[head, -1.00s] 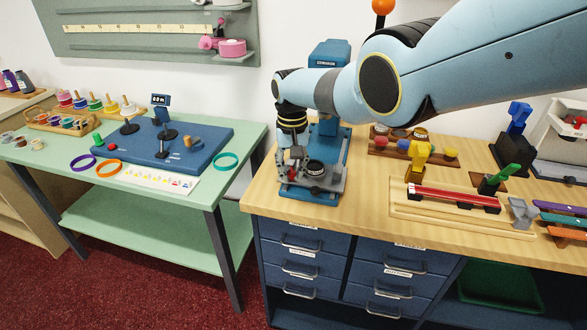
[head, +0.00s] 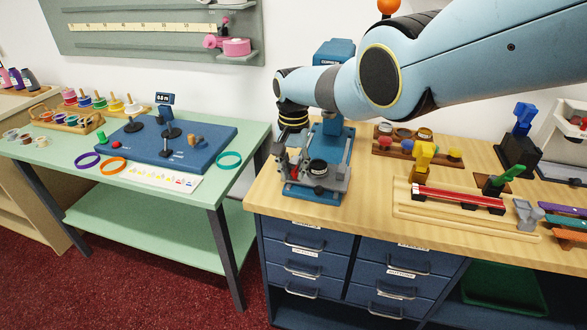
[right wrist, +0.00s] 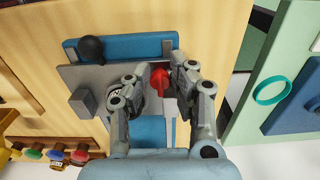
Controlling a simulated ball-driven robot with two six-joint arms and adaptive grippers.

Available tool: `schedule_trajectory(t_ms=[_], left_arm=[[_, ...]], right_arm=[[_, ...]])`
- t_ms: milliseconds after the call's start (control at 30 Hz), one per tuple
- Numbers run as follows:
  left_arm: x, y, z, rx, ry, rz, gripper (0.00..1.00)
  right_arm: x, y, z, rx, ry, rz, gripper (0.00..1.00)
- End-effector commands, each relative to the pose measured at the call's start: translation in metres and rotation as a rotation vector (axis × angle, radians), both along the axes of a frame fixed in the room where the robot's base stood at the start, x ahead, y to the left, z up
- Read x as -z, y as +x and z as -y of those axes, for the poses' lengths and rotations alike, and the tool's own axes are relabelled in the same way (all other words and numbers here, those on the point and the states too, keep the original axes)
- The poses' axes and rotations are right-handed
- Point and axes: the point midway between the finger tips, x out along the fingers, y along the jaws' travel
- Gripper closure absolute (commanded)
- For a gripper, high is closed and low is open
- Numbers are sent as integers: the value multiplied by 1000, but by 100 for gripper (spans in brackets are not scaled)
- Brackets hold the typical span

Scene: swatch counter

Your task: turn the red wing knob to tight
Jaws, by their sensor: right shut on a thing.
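The red wing knob (right wrist: 158,82) sits on the grey plate of a blue bench device (head: 333,140) on the wooden counter. In the right wrist view it shows between the two fingers of my right gripper (right wrist: 160,80), which is shut on it. I cannot read any tight mark or the knob's exact angle. My left gripper is not in view.
A black ball handle (right wrist: 92,48) and a grey block (right wrist: 83,102) are near in the wrist view. Right of the device are a wooden rack (head: 385,148) and a tray with a red bar (head: 455,199).

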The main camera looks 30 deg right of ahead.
Motion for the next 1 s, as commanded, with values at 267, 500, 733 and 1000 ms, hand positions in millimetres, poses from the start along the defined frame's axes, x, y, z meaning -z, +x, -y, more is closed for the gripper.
schedule_trajectory(t_ms=[267, 500, 733, 1000], left_arm=[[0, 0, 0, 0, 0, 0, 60], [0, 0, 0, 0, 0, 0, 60], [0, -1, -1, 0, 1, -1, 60], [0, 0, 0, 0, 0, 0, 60]], right_arm=[[0, -1, 1, 0, -1, -2, 72], [0, 0, 0, -1, -1, -1, 58], [-3, 1, 0, -1, 0, 1, 58], [-29, 0, 0, -3, -1, 3, 58]])
